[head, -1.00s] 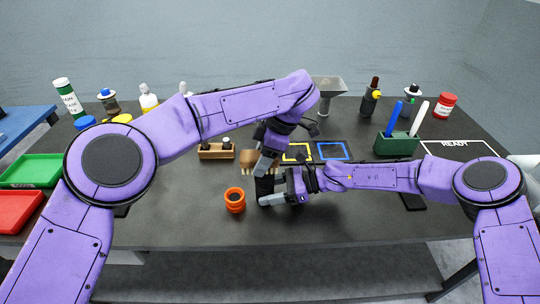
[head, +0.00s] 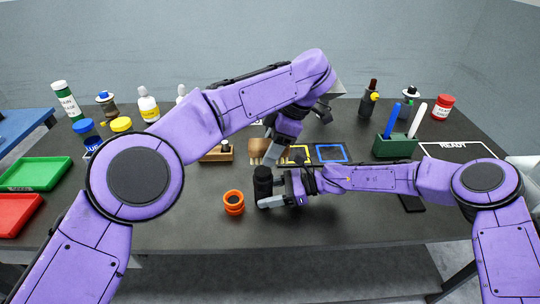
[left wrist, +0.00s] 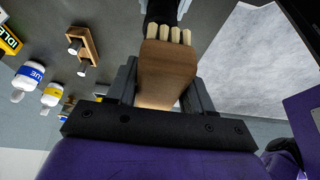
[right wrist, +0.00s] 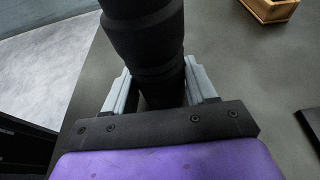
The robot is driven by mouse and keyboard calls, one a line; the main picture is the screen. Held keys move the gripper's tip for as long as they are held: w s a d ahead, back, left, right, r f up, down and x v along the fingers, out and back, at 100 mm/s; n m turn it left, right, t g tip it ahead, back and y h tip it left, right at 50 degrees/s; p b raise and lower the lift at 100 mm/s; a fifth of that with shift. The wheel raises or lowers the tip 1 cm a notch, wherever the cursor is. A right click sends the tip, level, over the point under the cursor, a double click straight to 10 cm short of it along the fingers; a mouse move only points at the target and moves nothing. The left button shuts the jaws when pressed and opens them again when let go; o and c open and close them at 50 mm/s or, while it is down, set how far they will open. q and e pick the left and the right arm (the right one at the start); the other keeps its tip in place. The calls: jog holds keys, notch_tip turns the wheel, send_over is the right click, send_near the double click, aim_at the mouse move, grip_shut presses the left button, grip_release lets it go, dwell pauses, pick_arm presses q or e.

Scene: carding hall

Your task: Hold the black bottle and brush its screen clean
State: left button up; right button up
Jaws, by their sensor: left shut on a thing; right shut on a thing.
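My right gripper (head: 275,199) is shut on the black bottle (head: 263,183), which stands upright at the front middle of the table. The bottle fills the upper middle of the right wrist view (right wrist: 148,40), between the fingers. My left gripper (head: 270,152) is shut on a wooden brush (head: 257,149), above and beyond the bottle. In the left wrist view the brush (left wrist: 165,72) has a tan block and pale bristle tufts, which point toward a dark shape at the top edge. The bristles look apart from the bottle in the head view. I cannot make out the bottle's screen.
An orange ring-shaped part (head: 233,203) stands just left of the bottle. Behind are a wooden holder (head: 217,154), yellow and blue outlined squares (head: 331,152) and a green pen holder (head: 395,146). Green (head: 35,173) and red trays lie at left. The front table is mostly clear.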

pick_arm(q)
jog(key=shift+r, duration=1.9)
pick_arm(e)
jog(key=o, duration=1.6)
jog(key=shift+d, duration=0.1)
